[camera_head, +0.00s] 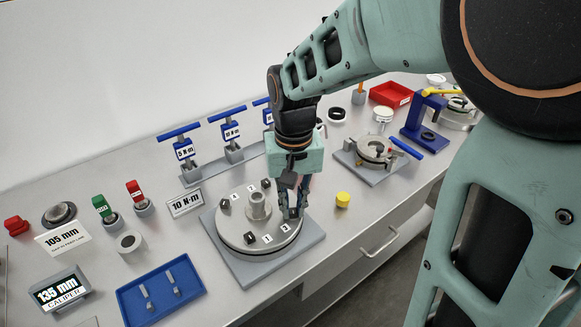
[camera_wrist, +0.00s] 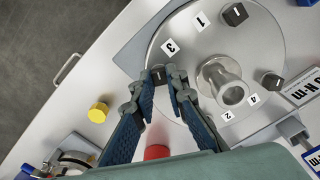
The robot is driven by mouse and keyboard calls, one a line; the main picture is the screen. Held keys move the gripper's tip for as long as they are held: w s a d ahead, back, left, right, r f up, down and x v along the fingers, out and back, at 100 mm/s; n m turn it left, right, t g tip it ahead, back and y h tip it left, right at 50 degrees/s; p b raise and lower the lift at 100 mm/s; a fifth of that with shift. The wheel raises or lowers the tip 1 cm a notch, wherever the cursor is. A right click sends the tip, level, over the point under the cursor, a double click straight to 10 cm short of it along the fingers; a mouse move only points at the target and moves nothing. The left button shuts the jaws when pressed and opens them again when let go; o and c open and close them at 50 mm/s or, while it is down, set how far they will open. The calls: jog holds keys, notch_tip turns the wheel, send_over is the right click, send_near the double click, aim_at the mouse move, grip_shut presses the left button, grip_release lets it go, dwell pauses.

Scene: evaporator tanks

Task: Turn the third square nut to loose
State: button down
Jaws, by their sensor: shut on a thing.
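A round metal flange plate (camera_head: 240,236) with a central hub (camera_head: 257,204) sits on a grey square base (camera_head: 256,272). Dark square nuts stand around the plate, such as one (camera_head: 250,238) at the front and one (camera_wrist: 236,14) in the wrist view. White number tags lie beside them. In the wrist view the tag 3 (camera_wrist: 170,47) is close to a dark nut (camera_wrist: 158,74) at the plate's edge. My gripper (camera_head: 292,214) points down at the plate's right side and is shut on this nut; its fingertips (camera_wrist: 162,84) are either side of it and partly hide it.
A yellow cap (camera_head: 342,199) stands on the bench just right of the base. A 10 N·m sign (camera_head: 186,202) and blue T-handle tools (camera_head: 230,135) stand behind left. A blue tray (camera_head: 160,290) lies front left. Another fixture (camera_head: 372,155) is farther right.

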aim_at(293, 210)
jog(key=shift+n+p, duration=0.55)
jog(key=shift+n, duration=1.65)
jog(key=c, duration=1.9)
grip_release()
jog(key=shift+c, duration=0.2)
notch_tip(293, 210, up, 12)
